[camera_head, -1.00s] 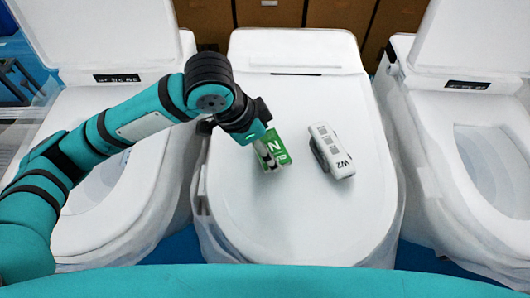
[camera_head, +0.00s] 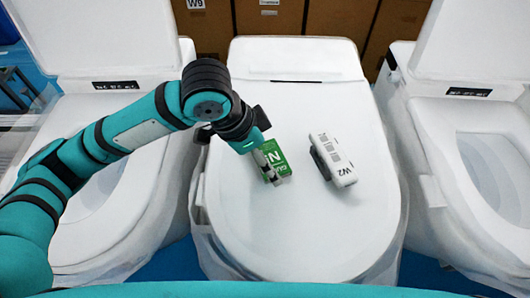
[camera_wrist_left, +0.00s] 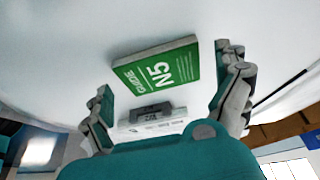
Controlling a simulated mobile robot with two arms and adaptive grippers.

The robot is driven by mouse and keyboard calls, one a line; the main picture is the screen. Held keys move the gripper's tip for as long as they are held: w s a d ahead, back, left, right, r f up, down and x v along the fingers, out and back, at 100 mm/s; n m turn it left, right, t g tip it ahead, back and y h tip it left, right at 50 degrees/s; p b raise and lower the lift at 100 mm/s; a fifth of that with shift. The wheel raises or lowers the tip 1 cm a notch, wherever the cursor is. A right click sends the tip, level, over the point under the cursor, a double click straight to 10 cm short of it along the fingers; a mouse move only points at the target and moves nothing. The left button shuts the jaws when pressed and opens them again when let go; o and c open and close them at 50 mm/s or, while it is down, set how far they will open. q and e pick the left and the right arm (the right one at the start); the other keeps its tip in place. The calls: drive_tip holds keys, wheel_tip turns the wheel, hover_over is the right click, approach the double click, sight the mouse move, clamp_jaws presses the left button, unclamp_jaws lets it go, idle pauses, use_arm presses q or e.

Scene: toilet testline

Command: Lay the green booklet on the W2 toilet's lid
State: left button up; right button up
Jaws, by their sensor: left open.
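The green booklet (camera_head: 277,161), marked "GUIDE N5", lies on the closed white lid (camera_head: 300,225) of the middle toilet. It also shows face up in the left wrist view (camera_wrist_left: 160,70). My left gripper (camera_head: 267,165) is at the booklet's left side in the head view and covers part of it. In the left wrist view its two fingers (camera_wrist_left: 166,75) are wide apart, with the booklet between and ahead of them and nothing gripped. A white device (camera_head: 333,160) labelled "W2" lies on the same lid, to the right of the booklet. My right gripper is not in view.
Toilets with raised lids and open bowls stand on the left (camera_head: 120,185) and right (camera_head: 465,150). Brown cabinets (camera_head: 310,18) are behind. The front part of the middle lid is clear. Clear plastic wrap hangs around the toilets.

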use_arm(q)
drive_tip(key=v, duration=1.1)
drive_tip(key=shift+r, duration=0.25)
